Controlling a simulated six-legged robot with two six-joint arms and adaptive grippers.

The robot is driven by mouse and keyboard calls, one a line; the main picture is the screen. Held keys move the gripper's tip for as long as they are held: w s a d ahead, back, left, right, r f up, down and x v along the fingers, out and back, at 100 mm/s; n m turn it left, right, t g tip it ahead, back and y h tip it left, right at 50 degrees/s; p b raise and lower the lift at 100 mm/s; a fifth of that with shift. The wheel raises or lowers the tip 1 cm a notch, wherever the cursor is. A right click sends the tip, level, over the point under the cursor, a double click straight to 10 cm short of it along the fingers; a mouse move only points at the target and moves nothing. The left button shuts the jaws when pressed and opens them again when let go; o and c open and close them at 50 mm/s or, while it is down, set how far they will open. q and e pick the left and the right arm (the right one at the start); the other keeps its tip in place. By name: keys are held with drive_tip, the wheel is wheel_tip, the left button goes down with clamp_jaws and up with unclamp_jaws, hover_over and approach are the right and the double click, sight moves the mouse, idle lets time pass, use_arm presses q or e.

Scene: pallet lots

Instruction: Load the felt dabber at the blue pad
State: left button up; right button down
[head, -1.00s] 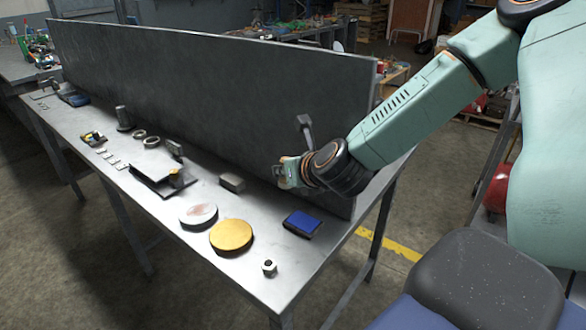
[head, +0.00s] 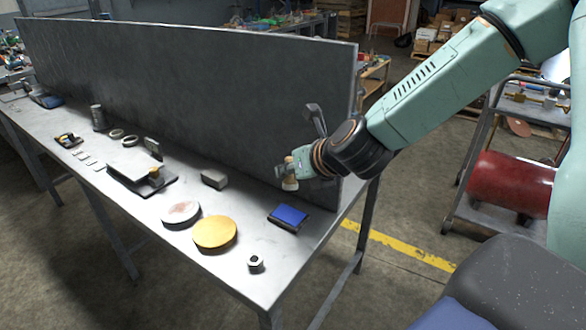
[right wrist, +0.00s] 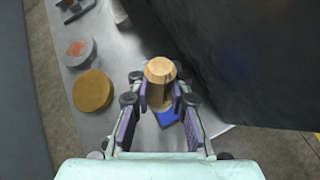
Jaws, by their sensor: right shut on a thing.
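The blue pad (head: 289,217) lies in a dark case on the metal table, near its right end. In the right wrist view the blue pad (right wrist: 166,116) is partly hidden behind the dabber and a finger. My right gripper (head: 291,172) is shut on the felt dabber (head: 290,184), which has a wooden handle and a pale lower end. It holds the dabber upright above the table, just behind the pad and apart from it. In the right wrist view the dabber's wooden top (right wrist: 160,70) sits between the fingers. My left gripper is not in view.
A tall dark panel (head: 190,95) stands along the back of the table, close to my right gripper. A yellow disc (head: 215,232), a pale disc with a reddish smear (head: 181,214), a hex nut (head: 256,263) and a grey block (head: 214,179) lie left of or before the pad.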

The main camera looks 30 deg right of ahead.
sight(290, 188)
drive_tip(key=shift+w+a+f+b, duration=0.1)
drive_tip(key=shift+f+b, duration=0.2)
drive_tip(key=shift+f, duration=0.2)
wheel_tip(290, 188, down, 4)
drive_tip(key=b, duration=0.3)
drive_tip(key=shift+w+f+b, duration=0.15)
drive_tip(key=shift+f+b, duration=0.25)
drive_tip(key=shift+f, duration=0.25)
drive_tip(key=shift+r, duration=0.15)
drive_tip(key=shift+f, duration=0.25)
drive_tip(key=shift+a+f+b, duration=0.1)
drive_tip(key=shift+f+b, duration=0.45)
drive_tip(key=shift+b, duration=0.4)
idle(1.7)
